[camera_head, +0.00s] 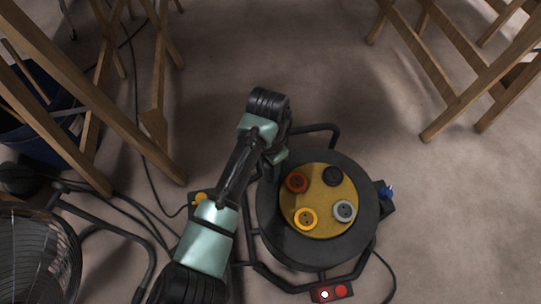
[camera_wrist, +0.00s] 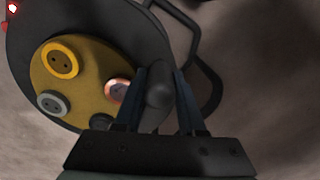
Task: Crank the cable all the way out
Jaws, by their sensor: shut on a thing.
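The cable reel (camera_head: 365,182) is a round black drum in a black tube frame, lower right of centre in the head view. Its yellow face (camera_head: 322,190) carries several round sockets. The reel also fills the upper left of the wrist view (camera_wrist: 95,20). My gripper (camera_head: 280,157) is at the reel's upper left edge. In the wrist view its fingers are shut on the dark rounded crank handle (camera_wrist: 159,92), beside the orange socket (camera_wrist: 118,90). In the head view my arm hides the handle. How much cable is wound on the drum is hidden.
A box with a lit lamp and a red button (camera_head: 332,293) sits at the reel's front. A fan (camera_head: 38,258) stands lower left, with dark cables on the floor beside it. Wooden trestles (camera_head: 415,75) stand at both upper sides. The floor (camera_head: 290,50) between them is clear.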

